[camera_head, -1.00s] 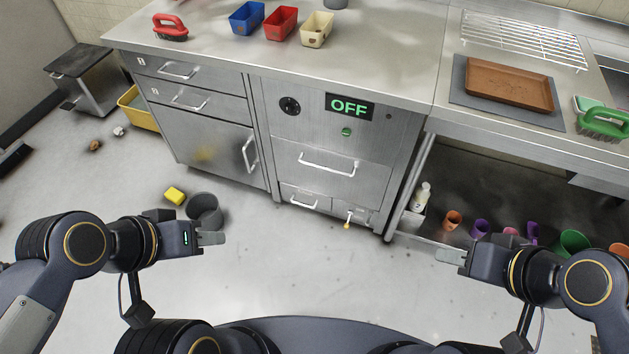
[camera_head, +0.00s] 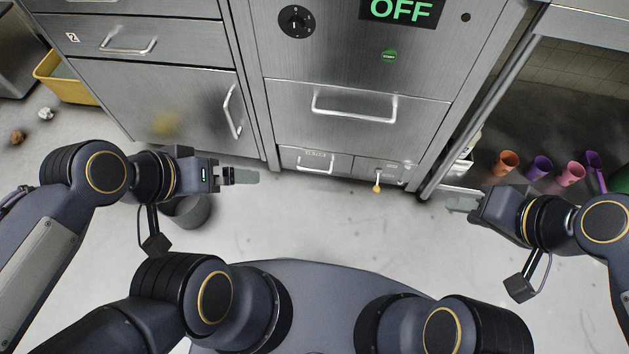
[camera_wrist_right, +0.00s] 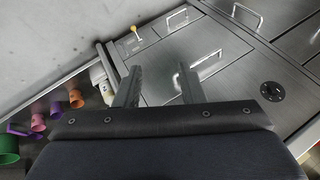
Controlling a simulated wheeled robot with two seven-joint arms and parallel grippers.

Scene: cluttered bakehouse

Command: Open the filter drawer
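The steel machine front (camera_head: 350,60) holds two small low panels side by side. The left one, a small drawer (camera_head: 308,154) with a bar handle (camera_head: 315,168), looks shut; its label is too small to read. Its handle also shows at the top of the right wrist view (camera_wrist_right: 177,17). The right panel (camera_head: 385,168) has a yellow-tipped valve (camera_head: 377,187). My left gripper (camera_head: 247,177) is left of the drawer, apart from it; its finger gap is hidden. My right gripper (camera_head: 462,203) is right of the valve; the wrist view shows its fingers (camera_wrist_right: 160,85) apart and empty.
A large panel with a bar handle (camera_head: 354,108) is above the drawer. A cabinet door (camera_head: 160,105) is to the left. A grey bin (camera_head: 187,211) stands below my left wrist. Several cups, one orange (camera_head: 505,162), are under the right counter. The floor between my grippers is clear.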

